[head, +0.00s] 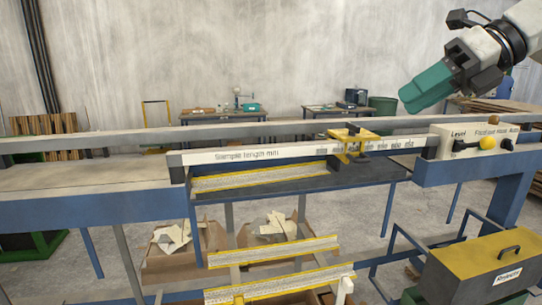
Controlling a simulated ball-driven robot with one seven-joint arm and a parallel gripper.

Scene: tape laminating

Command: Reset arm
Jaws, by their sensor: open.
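My gripper (428,88) is at the upper right of the head view, with teal-green fingers pointing down and left. It is open and holds nothing that I can see. It hangs in the air above the rail of the laminating machine, apart from it. Below it, the machine has a white scale bar (235,155) marked "Sample length mm" and a yellow slider (352,141). A control panel (465,138) with a yellow ball knob (487,143) sits at the right end.
A long blue-grey bench frame (90,206) spans the view. Yellow-edged tape strips (275,250) and cardboard boxes (160,265) with scraps lie below. A yellow-topped case (485,262) stands lower right. Work tables (222,116) are far back. Air left of my gripper is clear.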

